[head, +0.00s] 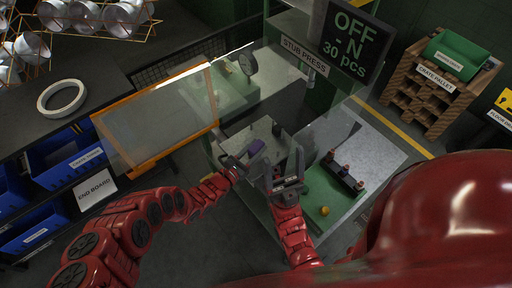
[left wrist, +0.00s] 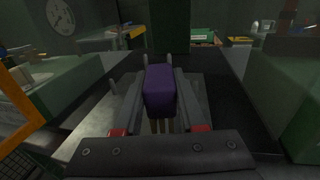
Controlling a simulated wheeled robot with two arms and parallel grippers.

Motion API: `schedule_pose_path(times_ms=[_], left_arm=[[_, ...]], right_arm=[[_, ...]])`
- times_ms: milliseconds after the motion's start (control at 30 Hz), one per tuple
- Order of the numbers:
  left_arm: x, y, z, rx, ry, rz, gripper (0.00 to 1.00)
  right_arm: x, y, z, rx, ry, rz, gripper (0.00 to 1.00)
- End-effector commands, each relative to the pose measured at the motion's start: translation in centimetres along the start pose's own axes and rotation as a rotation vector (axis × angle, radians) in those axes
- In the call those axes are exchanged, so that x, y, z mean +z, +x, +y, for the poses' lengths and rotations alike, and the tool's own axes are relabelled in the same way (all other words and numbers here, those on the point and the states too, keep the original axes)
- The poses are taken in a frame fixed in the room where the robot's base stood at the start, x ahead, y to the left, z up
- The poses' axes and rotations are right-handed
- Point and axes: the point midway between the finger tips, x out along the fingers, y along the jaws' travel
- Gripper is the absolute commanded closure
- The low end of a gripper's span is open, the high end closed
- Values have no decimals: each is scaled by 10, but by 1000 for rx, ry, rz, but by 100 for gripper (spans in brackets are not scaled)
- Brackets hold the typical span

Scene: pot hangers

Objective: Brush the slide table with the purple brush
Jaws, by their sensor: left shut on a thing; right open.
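My left gripper (head: 241,160) is shut on the purple brush (head: 255,148), over the front part of the dark slide table (head: 247,118). In the left wrist view, the purple brush (left wrist: 160,91) stands between the two grey fingers, and the slide table (left wrist: 215,82) extends ahead and to both sides below it. I cannot tell whether the brush touches the surface. My right gripper (head: 285,172) is open and empty, just right of the left one, near the front edge of the press.
An orange-framed clear door (head: 158,113) is open at left. Blue bins (head: 68,157) and a tape roll (head: 62,98) are far left.

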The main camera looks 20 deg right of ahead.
Motion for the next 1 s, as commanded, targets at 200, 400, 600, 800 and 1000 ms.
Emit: schedule_pose_path(times_ms=[200,400,600,800,1000], left_arm=[[-5,0,0,0,0,0,100],[-7,0,0,0,0,1,100],[-6,16,-5,-2,0,-3,100],[-7,35,-8,-1,3,-3,100],[-5,46,-10,1,1,0,100]], right_arm=[[0,-3,0,0,0,0,26],[1,-4,0,0,0,0,26],[1,-6,0,0,0,0,26],[2,-12,-1,0,0,0,26],[3,-16,-1,0,0,0,26]])
